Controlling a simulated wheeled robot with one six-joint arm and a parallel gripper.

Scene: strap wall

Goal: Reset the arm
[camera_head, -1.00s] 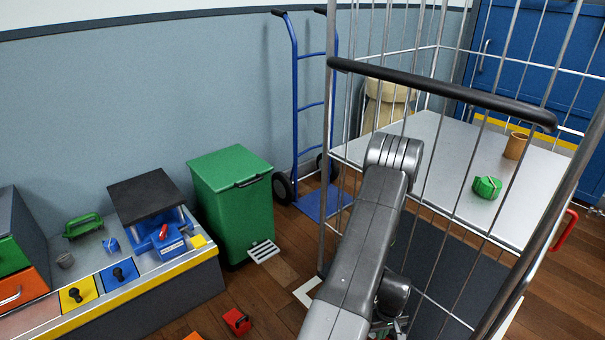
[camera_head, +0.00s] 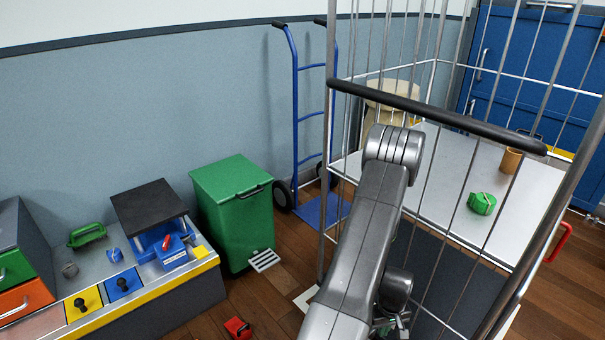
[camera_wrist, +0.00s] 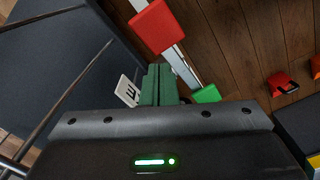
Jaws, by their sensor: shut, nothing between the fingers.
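My arm rises in front of the wire cage trolley in the head view and bends back down toward the bottom edge. My gripper (camera_wrist: 158,84) shows in the wrist view, its green fingers together with nothing between them. Only a small part of the gripper end shows at the bottom of the head view, beside the cage (camera_head: 440,107).
The cage shelf holds a green round object (camera_head: 482,203) and a brown cup (camera_head: 511,160). A green bin (camera_head: 235,210), a blue hand truck (camera_head: 297,110) and a low bench (camera_head: 150,300) stand left. A red block (camera_head: 237,328) lies on the wooden floor.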

